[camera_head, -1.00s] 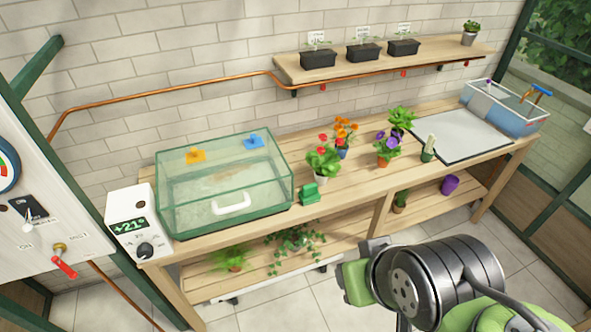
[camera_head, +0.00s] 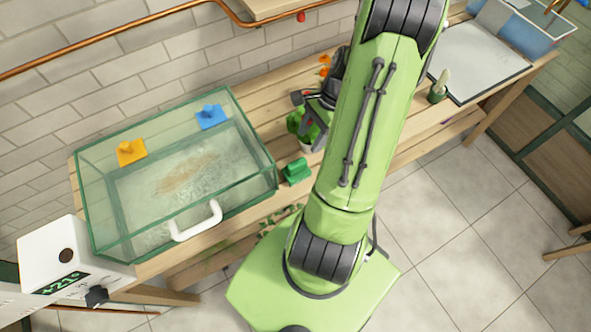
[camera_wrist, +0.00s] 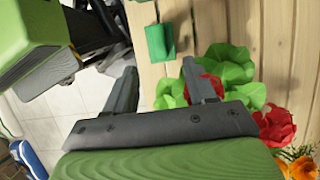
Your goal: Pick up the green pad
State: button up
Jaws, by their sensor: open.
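The green pad (camera_head: 297,171) is a small block with a raised grip. It sits on the wooden bench just right of the glass tank. In the wrist view the pad (camera_wrist: 158,43) lies beyond the fingertips, near the bench edge. My gripper (camera_wrist: 158,75) is open and empty, with its two dark fingers spread and pointing toward the pad. In the head view my gripper (camera_head: 310,112) is partly hidden by my arm, above the bench and behind the pad, near the potted plants.
A glass tank (camera_head: 262,160) with a white handle (camera_head: 196,222) holds an orange pad (camera_head: 130,152) and a blue pad (camera_head: 211,116) on its back side. Red flowers (camera_wrist: 276,125) and green leaves (camera_wrist: 228,72) crowd close to my right finger in the wrist view. A white control box (camera_head: 52,250) stands at left.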

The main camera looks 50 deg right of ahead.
aim_at(298, 162)
jog(key=x, duration=0.4)
jog(key=b+x, duration=0.1)
jog(key=x, duration=0.1)
jog(key=shift+s+a, duration=0.15)
jog(key=shift+s, duration=0.15)
jog(key=b+x, duration=0.1)
jog(key=x, duration=0.4)
jog(key=shift+w+f, duration=0.25)
jog(key=shift+f, duration=0.2)
grip_shut()
notch_tip(298, 162, up, 10)
jog(key=shift+r+p, duration=0.1)
jog(key=shift+p, duration=1)
